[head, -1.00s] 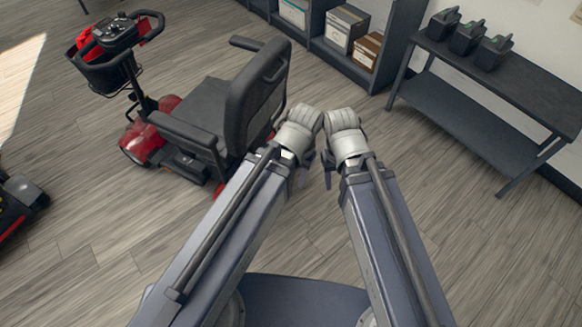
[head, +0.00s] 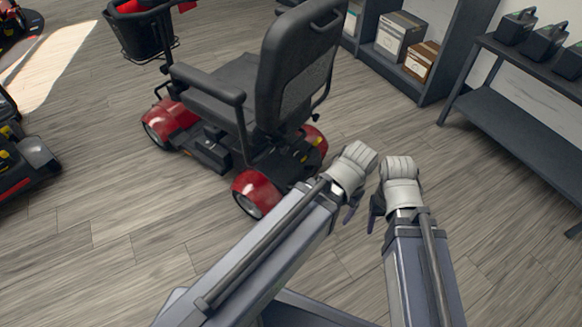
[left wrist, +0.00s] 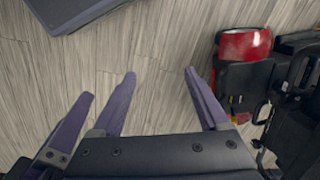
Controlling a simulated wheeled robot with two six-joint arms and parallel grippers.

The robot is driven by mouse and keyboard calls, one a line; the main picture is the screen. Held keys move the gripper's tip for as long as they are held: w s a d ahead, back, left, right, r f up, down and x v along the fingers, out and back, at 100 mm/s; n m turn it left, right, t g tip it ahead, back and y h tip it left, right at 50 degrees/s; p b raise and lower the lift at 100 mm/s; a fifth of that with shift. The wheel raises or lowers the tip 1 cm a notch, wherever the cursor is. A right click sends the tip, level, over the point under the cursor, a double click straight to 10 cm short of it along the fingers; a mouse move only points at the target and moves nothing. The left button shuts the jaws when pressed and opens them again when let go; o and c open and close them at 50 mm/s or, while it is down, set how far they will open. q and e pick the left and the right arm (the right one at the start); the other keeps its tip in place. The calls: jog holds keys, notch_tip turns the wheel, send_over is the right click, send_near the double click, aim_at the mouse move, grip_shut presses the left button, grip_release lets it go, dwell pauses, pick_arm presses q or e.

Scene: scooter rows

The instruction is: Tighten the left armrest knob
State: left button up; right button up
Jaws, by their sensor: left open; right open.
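The red and black scooter (head: 215,110) stands left of my grippers, its backrest (head: 305,65) turned partly toward me. Its nearer, left armrest (head: 210,85) juts forward beside the seat. I cannot make out the armrest knob. My left gripper (head: 350,212) is open and empty, right of the scooter's rear wheel and apart from it. In the left wrist view its open fingers (left wrist: 160,75) are over bare floor, with red and black scooter parts (left wrist: 245,75) to the right. My right gripper (head: 375,212) is open and empty close beside the left one.
A dark bench (head: 520,125) with several black boxes stands at the right. A shelf (head: 440,55) with cartons (head: 400,38) stands at the back. Another scooter (head: 22,155) shows at the left edge. The wood floor between the two scooters is clear.

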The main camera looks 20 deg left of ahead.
pick_arm(q)
jog(key=w+a+f+n+b, duration=0.1)
jog(key=a+f+b, duration=0.1)
jog(key=f+b, duration=0.55)
jog(key=w+a+f+b, duration=0.2)
jog(key=f+b, duration=0.5)
jog(key=f, duration=0.2)
jog(key=w+a+f+n+y+b, duration=0.2)
jog(key=w+a+f+n+b, duration=0.2)
jog(key=w+a+f+b, duration=0.5)
jog(key=w+a+r+n+y+b, duration=0.1)
jog(key=w+a+r+n+y, duration=0.2)
jog(key=w+r+n+y, duration=0.5)
jog(key=w+r+y, duration=0.3)
jog(key=w+r, duration=0.3)
jog(key=shift+w+a+y, duration=0.3)
jog(key=shift+w+a, duration=0.1)
jog(key=shift+f, duration=0.1)
